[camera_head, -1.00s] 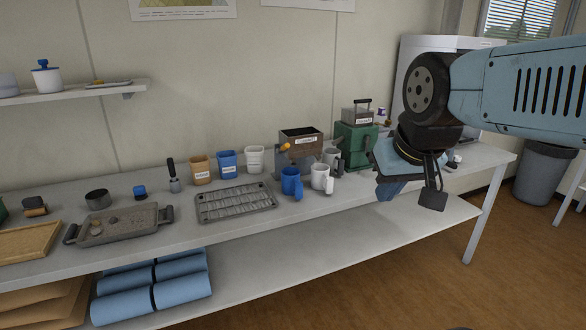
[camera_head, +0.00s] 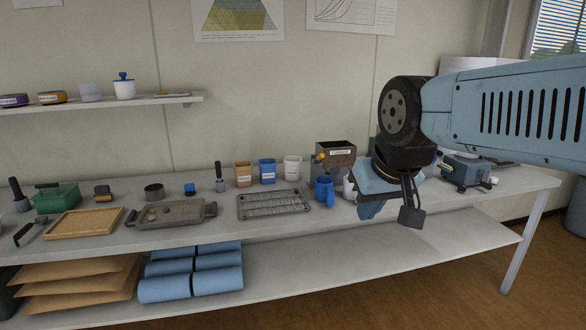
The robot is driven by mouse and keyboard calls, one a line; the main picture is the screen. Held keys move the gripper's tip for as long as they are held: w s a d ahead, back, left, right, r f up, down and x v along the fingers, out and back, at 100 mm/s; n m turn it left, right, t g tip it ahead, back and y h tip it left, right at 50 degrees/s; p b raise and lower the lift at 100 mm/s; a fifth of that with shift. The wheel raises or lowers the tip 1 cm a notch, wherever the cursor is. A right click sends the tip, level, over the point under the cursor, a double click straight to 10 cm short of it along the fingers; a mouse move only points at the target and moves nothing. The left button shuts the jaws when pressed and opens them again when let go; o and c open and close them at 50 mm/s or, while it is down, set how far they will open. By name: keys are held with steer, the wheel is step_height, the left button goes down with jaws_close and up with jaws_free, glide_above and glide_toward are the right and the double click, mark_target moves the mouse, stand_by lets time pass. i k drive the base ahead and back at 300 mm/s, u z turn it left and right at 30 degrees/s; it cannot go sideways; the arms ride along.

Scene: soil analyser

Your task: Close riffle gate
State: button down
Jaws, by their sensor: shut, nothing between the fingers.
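The riffle box (camera_head: 336,154), a brown and grey open-topped box with a white label, stands at the back of the bench. An orange-yellow knob (camera_head: 319,157) shows on its left side; I take it for the gate handle but cannot tell the gate's position. My gripper (camera_head: 410,216) is shut and empty, in front of the bench and to the right of the box, apart from it. My arm hides part of the box's right side and most of what stands behind.
A blue mug (camera_head: 324,190) stands in front of the box, with a white mug (camera_head: 348,187) partly hidden beside it. A grey slotted tray (camera_head: 273,204) lies left of them. Several cups, including a blue one (camera_head: 267,171), stand behind it. A blue-grey device (camera_head: 466,170) is at right.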

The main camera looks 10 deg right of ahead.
mark_target(321, 156)
steer(key=u, duration=0.5)
steer(key=i, duration=1)
